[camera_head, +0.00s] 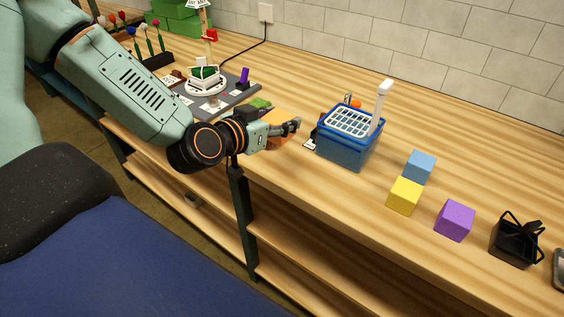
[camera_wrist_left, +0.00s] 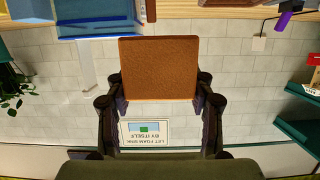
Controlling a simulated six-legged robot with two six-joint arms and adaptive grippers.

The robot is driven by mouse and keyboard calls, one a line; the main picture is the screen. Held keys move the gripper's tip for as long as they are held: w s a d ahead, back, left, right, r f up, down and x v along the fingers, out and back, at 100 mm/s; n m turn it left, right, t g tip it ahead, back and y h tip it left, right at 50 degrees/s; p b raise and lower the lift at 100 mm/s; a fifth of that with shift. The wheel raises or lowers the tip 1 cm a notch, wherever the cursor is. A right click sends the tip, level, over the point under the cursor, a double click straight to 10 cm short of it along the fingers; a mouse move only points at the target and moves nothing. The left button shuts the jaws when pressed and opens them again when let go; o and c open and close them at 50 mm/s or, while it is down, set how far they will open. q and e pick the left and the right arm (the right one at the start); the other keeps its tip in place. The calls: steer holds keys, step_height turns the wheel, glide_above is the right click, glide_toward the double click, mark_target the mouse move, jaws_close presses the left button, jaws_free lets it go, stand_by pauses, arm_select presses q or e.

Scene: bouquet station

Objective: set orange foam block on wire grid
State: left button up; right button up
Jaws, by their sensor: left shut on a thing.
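My left gripper (camera_head: 288,129) is shut on the orange foam block (camera_head: 279,116), over the counter left of the blue tub. In the head view the fingers and wrist hide part of the block. In the left wrist view the block (camera_wrist_left: 159,69) shows whole, brown-orange, with a finger on each side. The white wire grid (camera_head: 351,121) lies over the top of the blue tub (camera_head: 344,151), to the right of my gripper. The tub's blue side also shows at the upper left of the left wrist view (camera_wrist_left: 90,24). My right gripper is not in view.
A white upright handle (camera_head: 381,102) rises at the tub's right side. Blue (camera_head: 420,166), yellow (camera_head: 404,196) and purple (camera_head: 455,220) blocks and a black basket (camera_head: 516,243) stand farther right. A grey board (camera_head: 240,97) with small items lies behind my wrist.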

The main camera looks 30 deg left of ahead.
arm_select(q)
steer(key=f+b, duration=0.1)
steer(key=f, duration=0.1)
steer(key=f+b, duration=0.1)
steer(key=f, duration=0.1)
steer(key=a+f+b, duration=0.1)
steer(key=f, duration=0.1)
steer(key=shift+s+f, duration=0.1)
steer(key=shift+s, duration=0.05)
steer(key=shift+d+f, duration=0.25)
steer(key=shift+f, duration=0.1)
steer(key=f+b, duration=0.2)
steer(key=f, duration=0.1)
steer(key=shift+s, duration=0.2)
steer(key=shift+w+a+f, duration=0.15)
steer(key=shift+w, duration=0.1)
steer(key=shift+s+d, duration=0.1)
steer(key=shift+d, duration=0.1)
steer(key=o, duration=0.5)
steer(key=shift+c, duration=0.2)
steer(key=o, duration=0.3)
steer(key=shift+a+f, duration=0.1)
steer(key=shift+f, duration=0.1)
steer(key=shift+r, duration=0.2)
